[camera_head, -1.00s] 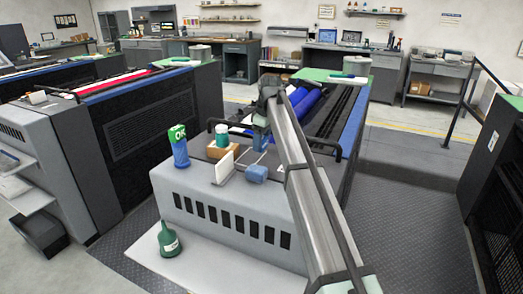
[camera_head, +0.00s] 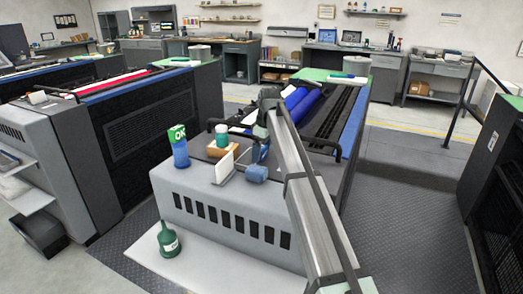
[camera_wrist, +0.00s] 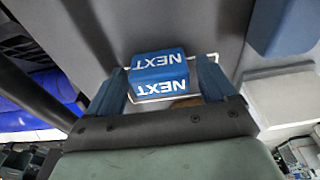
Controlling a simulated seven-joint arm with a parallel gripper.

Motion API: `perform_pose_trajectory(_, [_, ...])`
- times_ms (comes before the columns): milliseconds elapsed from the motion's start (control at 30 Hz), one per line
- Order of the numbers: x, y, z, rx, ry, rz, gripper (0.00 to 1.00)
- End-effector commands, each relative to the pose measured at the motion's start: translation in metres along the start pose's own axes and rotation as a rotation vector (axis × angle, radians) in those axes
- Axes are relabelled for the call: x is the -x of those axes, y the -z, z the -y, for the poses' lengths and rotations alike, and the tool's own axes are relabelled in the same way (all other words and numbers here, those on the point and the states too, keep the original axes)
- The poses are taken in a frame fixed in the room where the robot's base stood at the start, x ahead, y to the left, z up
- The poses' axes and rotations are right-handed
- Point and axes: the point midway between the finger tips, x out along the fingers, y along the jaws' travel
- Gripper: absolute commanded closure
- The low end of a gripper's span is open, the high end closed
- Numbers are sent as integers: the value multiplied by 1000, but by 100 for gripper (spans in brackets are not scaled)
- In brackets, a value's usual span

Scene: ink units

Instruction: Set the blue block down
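The blue block (camera_wrist: 159,75), marked NEXT in white, sits between the two fingers of my gripper (camera_wrist: 162,83) in the wrist view. A thin strip of background shows between it and the right finger; the left finger is very close to it. A white outline (camera_wrist: 208,58) on the grey surface shows around and behind the block. In the head view my gripper (camera_head: 262,150) is low over the grey machine top, and the block is hard to separate from the blue fingers. Whether its underside touches the surface is hard to tell.
A rounded blue item (camera_head: 257,173) and a white upright plate (camera_head: 225,166) are close by. A green bottle (camera_head: 168,239) stands on the lower ledge.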

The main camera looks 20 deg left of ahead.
Motion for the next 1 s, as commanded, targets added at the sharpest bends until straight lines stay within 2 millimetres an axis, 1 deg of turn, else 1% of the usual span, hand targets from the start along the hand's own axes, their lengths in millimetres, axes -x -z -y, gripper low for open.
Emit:
perform_pose_trajectory(67, [0,0,0,0,0,0,9])
perform_pose_trajectory(300, [1,0,0,0,0,0,9])
perform_pose_trajectory(367, [3,1,0,0,0,0,9])
perform_pose_trajectory(467, [12,1,-1,0,-1,-1,9])
perform_pose_trajectory(567, [27,1,-1,0,-1,-1,9])
perform_pose_trajectory(900, [89,1,-1,0,-1,-1,9])
perform_pose_trajectory(1000, [103,1,-1,0,-1,-1,9])
